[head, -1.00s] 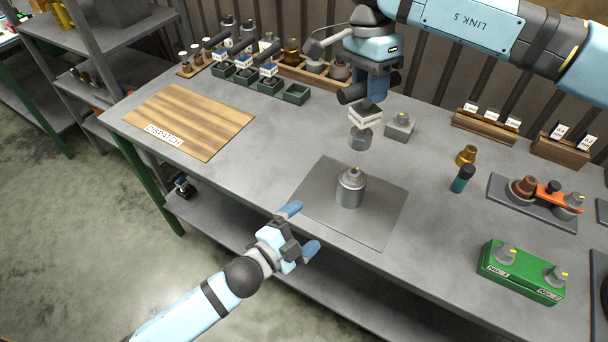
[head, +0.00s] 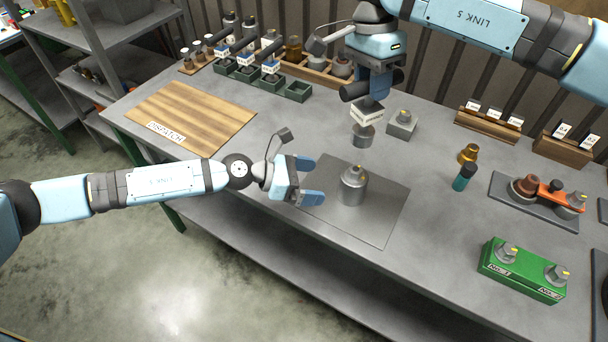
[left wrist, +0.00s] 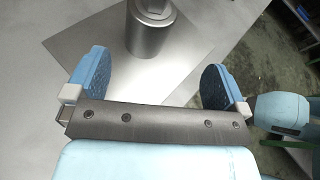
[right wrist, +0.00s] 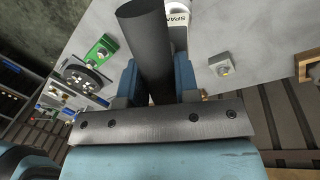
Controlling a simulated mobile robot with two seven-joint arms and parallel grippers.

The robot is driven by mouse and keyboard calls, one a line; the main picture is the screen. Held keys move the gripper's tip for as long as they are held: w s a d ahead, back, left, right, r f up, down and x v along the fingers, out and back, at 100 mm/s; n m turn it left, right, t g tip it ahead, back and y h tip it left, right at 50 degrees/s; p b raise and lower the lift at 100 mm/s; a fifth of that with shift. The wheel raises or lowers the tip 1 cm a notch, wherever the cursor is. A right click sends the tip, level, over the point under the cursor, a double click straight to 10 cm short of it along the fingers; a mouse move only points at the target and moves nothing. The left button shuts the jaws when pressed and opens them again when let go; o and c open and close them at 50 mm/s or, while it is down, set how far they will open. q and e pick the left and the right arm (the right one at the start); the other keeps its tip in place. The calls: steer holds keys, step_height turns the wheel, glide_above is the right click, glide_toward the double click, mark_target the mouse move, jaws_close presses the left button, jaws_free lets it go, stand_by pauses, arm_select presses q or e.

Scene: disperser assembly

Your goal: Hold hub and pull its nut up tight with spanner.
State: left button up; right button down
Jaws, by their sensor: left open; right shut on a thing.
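The hub (head: 352,188) is a grey metal cylinder standing upright on a thin grey mat (head: 378,226); its nut (head: 355,171) sits on top. My left gripper (head: 307,181) is open and empty, just left of the hub at low height, fingers pointing at it. In the left wrist view the hub (left wrist: 150,35) stands beyond the fingertips, apart from them. My right gripper (head: 376,88) is shut on the spanner's dark handle (right wrist: 147,40), above the bench behind the hub. The spanner's white label (head: 367,113) and grey head (head: 363,136) hang below it.
A small grey block (head: 401,125) with a nut stands right of the spanner head. A wooden dispatch board (head: 190,118) lies left. A green nut block (head: 521,270), a teal-and-black bottle (head: 464,178) and a tray with an orange part (head: 550,196) stand right.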

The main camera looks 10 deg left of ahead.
mark_target(349, 184)
arm_select(q)
steer(key=shift+w+a+f+m+y, duration=0.1)
steer(key=shift+w+a+m+y, duration=0.2)
steer(key=shift+w+a+m, duration=0.3)
steer(key=shift+f, duration=0.1)
steer(key=x, duration=1.1)
steer(key=shift+d+f, duration=0.15)
steer(key=shift+d, duration=0.05)
steer(key=shift+c, duration=0.2)
steer(key=c, duration=1.5)
steer(key=o, duration=1.2)
steer(key=shift+o, duration=0.2)
steer(key=c, duration=1)
